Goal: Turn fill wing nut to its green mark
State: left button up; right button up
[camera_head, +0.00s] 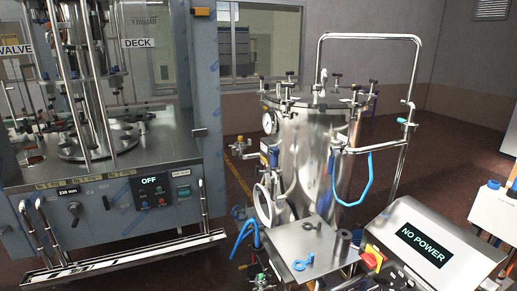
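The filling machine (95,160) stands at the left, with upright steel rods and a round steel plate on its deck. I cannot make out the fill wing nut or its green mark for certain at this size. Small dark clamps or knobs (337,77) ring the lid of the steel tank (312,150) in the middle; I cannot tell if any is the task's nut. Neither of my grippers shows in the head view.
The machine's panel (155,188) reads OFF. A console (425,245) at the lower right reads NO POWER. A steel tray (310,245) with a blue ring (303,262) stands before the tank. A tall handrail (405,135) is behind it. Dark floor shows between machine and tank.

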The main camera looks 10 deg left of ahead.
aim_at(234, 151)
jog(key=i+j+z, duration=0.7)
jog(key=j, duration=0.4)
jog(key=i+l, duration=0.05)
